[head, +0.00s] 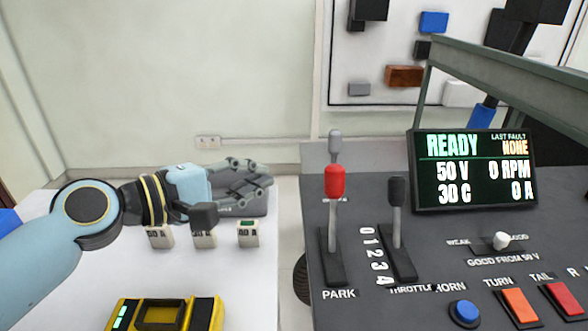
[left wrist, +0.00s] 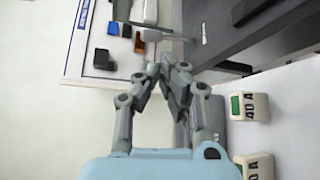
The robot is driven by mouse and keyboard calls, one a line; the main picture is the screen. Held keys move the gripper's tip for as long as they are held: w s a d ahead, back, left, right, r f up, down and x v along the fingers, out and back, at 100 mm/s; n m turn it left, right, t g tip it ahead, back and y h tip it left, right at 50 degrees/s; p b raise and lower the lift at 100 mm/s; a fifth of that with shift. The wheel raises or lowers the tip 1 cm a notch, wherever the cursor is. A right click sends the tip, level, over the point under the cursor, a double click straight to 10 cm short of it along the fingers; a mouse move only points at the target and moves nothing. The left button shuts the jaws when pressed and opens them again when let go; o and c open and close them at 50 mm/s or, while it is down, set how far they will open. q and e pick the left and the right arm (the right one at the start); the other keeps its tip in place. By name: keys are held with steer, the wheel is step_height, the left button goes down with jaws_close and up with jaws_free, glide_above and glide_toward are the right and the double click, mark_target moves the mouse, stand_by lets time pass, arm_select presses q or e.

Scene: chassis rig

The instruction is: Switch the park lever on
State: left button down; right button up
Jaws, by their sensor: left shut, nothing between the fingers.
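The park lever (head: 335,185) has a red knob on a grey stem and stands nearly upright in its slot, above the PARK label on the dark console. A grey knob shows just behind its top. My left gripper (head: 268,176) is shut and empty, over the white table to the left of the lever and apart from it. In the left wrist view my left gripper (left wrist: 163,62) shows with its fingertips together. A grey rod-like thing shows just beyond the fingertips there; I cannot tell which lever it is. My right gripper is out of view.
The throttle lever (head: 397,195) with a black knob stands right of the park lever. A display (head: 473,168) reads READY. Several fuse blocks (head: 248,234) and a yellow meter (head: 165,314) are on the white table (head: 60,285). A gap separates table and console (head: 455,250).

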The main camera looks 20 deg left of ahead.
mark_target(333, 210)
arm_select(q)
steer(key=w+d+p, duration=0.1)
steer(key=w+d, duration=0.4)
steer(key=d, duration=0.2)
steer(key=shift+d+f, duration=0.25)
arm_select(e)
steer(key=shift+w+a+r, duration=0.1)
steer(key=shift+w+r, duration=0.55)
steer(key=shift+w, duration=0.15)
arm_select(q)
steer(key=shift+w, duration=0.1)
